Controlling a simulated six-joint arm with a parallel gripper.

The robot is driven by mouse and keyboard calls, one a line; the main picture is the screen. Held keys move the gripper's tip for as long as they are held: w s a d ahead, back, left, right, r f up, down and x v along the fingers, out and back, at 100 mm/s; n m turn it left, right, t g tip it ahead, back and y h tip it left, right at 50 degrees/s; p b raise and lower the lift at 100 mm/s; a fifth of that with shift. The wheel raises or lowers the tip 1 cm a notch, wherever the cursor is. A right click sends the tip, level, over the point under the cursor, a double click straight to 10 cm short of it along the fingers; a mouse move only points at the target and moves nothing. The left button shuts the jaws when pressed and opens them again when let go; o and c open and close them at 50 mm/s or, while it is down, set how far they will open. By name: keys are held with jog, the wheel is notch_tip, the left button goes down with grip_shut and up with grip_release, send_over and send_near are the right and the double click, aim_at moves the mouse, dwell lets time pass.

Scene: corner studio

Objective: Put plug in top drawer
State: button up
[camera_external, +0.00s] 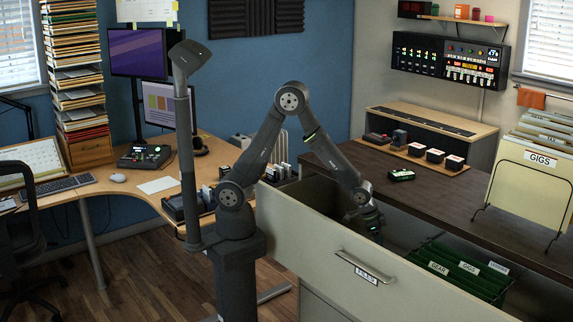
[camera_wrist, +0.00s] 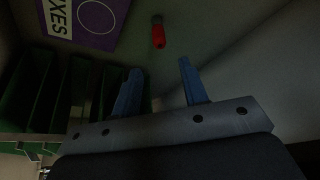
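The top drawer (camera_external: 310,228) is pulled wide open, with its handle and a small label on the front. My gripper (camera_external: 372,222) reaches down inside it; its fingertips are hidden behind the drawer front in the external view. In the wrist view my gripper (camera_wrist: 160,66) is open, its two blue fingers apart with nothing between them. A small red item (camera_wrist: 158,36) with a darker end lies on the drawer floor, just beyond the fingertips and between their lines. It may be the plug, but I cannot be sure. It does not show in the external view.
Green hanging folders (camera_external: 455,270) fill the near right part of the drawer; they also show in the wrist view (camera_wrist: 40,90). A purple labelled piece (camera_wrist: 95,22) lies beside the red item. The dark countertop (camera_external: 430,200) behind holds a small device (camera_external: 401,175) and a file rack (camera_external: 530,180).

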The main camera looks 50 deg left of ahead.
jog(key=shift+v, duration=2)
jog(key=shift+f, duration=0.1)
jog(key=x, duration=1.2)
jog(key=shift+r, duration=0.95)
